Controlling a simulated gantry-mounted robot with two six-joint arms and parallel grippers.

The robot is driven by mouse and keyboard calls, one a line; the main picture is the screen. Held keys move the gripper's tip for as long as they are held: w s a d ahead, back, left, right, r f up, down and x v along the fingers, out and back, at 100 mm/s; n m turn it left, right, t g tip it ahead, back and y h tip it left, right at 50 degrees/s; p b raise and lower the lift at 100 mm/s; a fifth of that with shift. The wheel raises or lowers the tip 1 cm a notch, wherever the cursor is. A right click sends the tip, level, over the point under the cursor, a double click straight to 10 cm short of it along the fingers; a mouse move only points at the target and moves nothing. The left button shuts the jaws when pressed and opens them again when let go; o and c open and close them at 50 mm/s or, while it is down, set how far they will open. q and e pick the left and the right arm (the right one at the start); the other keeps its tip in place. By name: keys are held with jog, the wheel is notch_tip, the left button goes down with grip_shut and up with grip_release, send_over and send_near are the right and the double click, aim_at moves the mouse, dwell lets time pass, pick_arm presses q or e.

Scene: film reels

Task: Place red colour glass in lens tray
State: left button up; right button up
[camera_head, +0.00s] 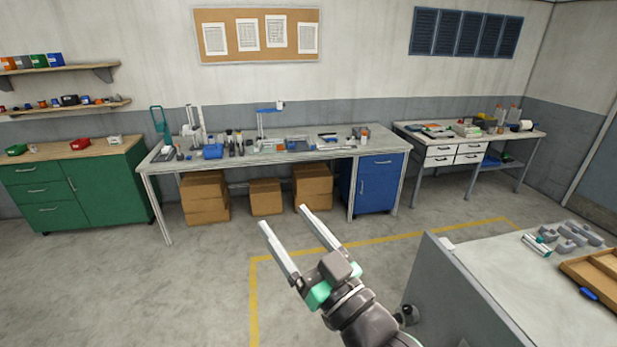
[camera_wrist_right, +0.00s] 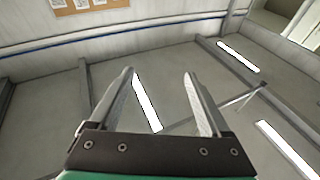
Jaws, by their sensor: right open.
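My right gripper (camera_head: 284,217) is in the lower middle of the head view, raised in front of the open floor. Its two pale fingers are spread apart with nothing between them, and they also show empty in the right wrist view (camera_wrist_right: 158,76). I cannot make out a red colour glass in either view. A wooden tray (camera_head: 571,268) lies on the grey bench at the right edge and is cut off by the frame. I cannot tell whether it is the lens tray. My left gripper is not in view.
The grey bench (camera_head: 510,285) at lower right also holds grey parts (camera_head: 575,233) and a white and teal cylinder (camera_head: 537,244). A cluttered workbench (camera_head: 330,152), a green cabinet (camera_head: 105,188) and a white-drawered table (camera_head: 455,155) line the back wall. The floor between is clear.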

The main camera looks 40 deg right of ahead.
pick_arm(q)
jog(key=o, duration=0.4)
pick_arm(e)
jog(key=s+a+r+n+t+y, duration=0.1)
jog(key=s+r, duration=0.4)
jog(key=r, duration=0.6)
jog(key=s+a+r+n+t+y, duration=0.1)
jog(key=s+a+r+t, duration=0.4)
jog(key=r, duration=0.5)
jog(key=shift+s+r+n+y, duration=0.3)
jog(key=shift+s+r+y, duration=0.1)
jog(key=shift+y, duration=0.5)
